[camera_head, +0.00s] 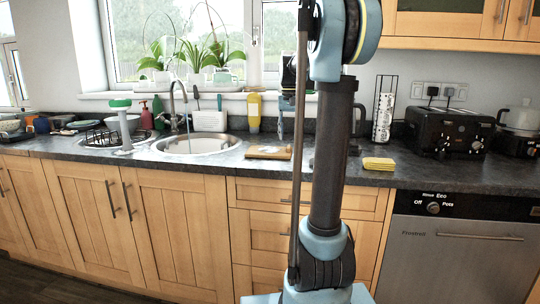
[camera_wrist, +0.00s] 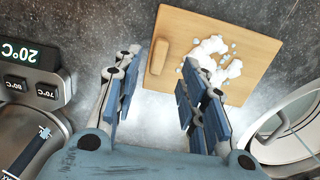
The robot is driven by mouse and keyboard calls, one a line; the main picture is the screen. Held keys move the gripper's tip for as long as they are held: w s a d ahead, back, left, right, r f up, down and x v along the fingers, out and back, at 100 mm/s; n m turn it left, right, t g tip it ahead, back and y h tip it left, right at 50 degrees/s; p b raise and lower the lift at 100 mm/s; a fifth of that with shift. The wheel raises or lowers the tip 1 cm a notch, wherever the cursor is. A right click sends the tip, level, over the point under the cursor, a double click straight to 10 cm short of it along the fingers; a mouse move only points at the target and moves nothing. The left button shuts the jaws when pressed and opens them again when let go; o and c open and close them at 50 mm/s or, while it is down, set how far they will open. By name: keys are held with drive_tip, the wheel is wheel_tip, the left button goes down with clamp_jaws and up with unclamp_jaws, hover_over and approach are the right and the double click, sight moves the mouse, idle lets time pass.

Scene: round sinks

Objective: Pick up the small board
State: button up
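The small board (camera_head: 268,152) is a light wooden board lying flat on the dark worktop, right of the round sink in the head view. The right finger overlaps the board's lower edge in the picture; contact cannot be told.
In the head view, the sink (camera_head: 197,143) is left of the board; a yellow sponge (camera_head: 378,164) and black toaster (camera_head: 447,131) are right.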

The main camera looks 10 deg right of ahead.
sight(289, 146)
drive_tip(key=shift+d+f, duration=0.1)
drive_tip(key=shift+f, duration=2.5)
drive_tip(key=shift+c, duration=0.5)
clamp_jaws()
